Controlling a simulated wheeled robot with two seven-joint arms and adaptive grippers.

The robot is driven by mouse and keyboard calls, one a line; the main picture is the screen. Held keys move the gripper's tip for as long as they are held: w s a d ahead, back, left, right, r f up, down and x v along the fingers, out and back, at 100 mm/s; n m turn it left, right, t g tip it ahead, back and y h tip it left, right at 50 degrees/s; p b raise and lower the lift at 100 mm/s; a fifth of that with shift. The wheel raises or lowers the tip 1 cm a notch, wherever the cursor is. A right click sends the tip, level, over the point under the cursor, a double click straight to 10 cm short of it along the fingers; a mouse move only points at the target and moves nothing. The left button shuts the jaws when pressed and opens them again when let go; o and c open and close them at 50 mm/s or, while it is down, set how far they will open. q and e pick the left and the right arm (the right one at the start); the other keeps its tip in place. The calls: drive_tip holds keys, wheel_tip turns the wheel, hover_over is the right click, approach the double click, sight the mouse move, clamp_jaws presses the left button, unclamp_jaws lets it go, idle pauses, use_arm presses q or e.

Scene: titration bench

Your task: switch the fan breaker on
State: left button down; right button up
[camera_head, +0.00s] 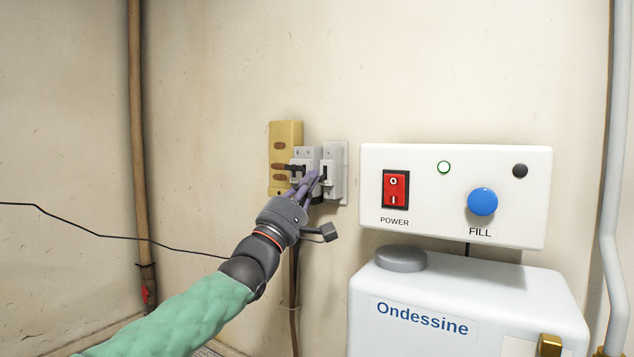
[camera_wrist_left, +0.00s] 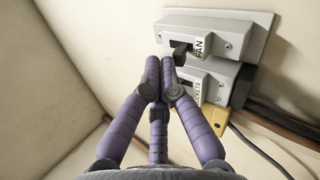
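The fan breaker (camera_head: 336,164) is the right one of two grey breakers on the wall. In the left wrist view its grey housing (camera_wrist_left: 212,34) carries the label FAN, with a dark toggle (camera_wrist_left: 181,49) standing out. My left gripper (camera_head: 317,177) has its purple fingers drawn together and empty. In the left wrist view its fingertips (camera_wrist_left: 160,66) are right beside the fan toggle; I cannot tell whether they touch it. The fingers partly cover the breaker in the head view. My right gripper is in neither view.
The sockets breaker (camera_head: 305,157) sits just left of the fan breaker, its lever sticking out. A yellow plate (camera_head: 286,133) is further left. To the right are a white control box (camera_head: 455,165) with a red power switch and a white Ondessine unit (camera_head: 470,305). Pipes run up the wall.

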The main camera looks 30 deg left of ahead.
use_arm(q)
drive_tip(key=shift+w+d+f, duration=0.1)
drive_tip(key=shift+w+f, duration=0.3)
drive_tip(key=shift+w, duration=0.1)
idle(0.8)
drive_tip(key=shift+s, duration=0.15)
drive_tip(key=s+b, duration=0.2)
drive_tip(key=s, duration=0.4)
drive_tip(key=shift+a+r, duration=0.25)
drive_tip(key=shift+a, duration=0.1)
drive_tip(key=shift+w, duration=0.1)
idle(0.3)
